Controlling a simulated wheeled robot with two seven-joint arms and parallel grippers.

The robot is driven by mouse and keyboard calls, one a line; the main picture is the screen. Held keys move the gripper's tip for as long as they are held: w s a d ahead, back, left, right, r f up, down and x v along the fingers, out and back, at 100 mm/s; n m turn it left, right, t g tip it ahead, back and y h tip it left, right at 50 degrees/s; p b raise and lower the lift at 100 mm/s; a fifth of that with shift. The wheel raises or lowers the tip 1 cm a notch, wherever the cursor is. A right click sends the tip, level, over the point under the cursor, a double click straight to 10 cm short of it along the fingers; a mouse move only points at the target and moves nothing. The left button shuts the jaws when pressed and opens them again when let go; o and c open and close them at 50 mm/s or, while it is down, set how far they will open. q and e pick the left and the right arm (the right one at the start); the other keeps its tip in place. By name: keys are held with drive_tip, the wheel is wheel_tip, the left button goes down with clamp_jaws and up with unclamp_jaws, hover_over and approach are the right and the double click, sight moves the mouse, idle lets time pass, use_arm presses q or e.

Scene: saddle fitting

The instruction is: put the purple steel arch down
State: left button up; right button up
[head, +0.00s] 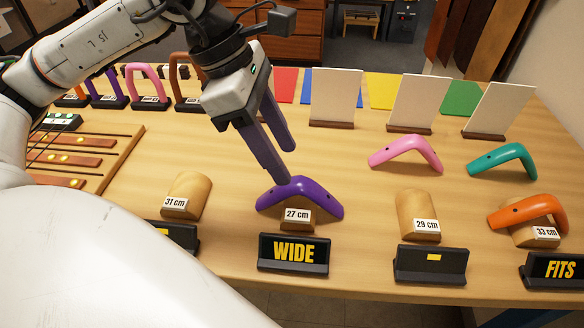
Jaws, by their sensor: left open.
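The purple steel arch (310,191) sits over the wooden block labelled 27 cm (296,218), its two ends spread to either side of it. A black sign (293,255) reading WIDE stands in front. My left gripper (288,165) is open, with its fingers pointing down just behind and above the arch's top. The nearer fingertip overlaps the arch's upper edge in the picture; I cannot tell whether they touch. My right gripper is not in view.
Wooden blocks marked 31 cm (188,194) and 29 cm (417,214) stand bare on either side. An orange arch (520,211) rests on the 33 cm block by a FITS sign (557,270). Pink (408,150) and teal (505,158) arches are behind. White panels (336,97) stand further back.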

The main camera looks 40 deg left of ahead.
use_arm(q)
drive_tip(key=v, duration=0.5)
drive_tip(key=shift+r, duration=0.35)
drive_tip(key=shift+a, duration=0.1)
idle(0.6)
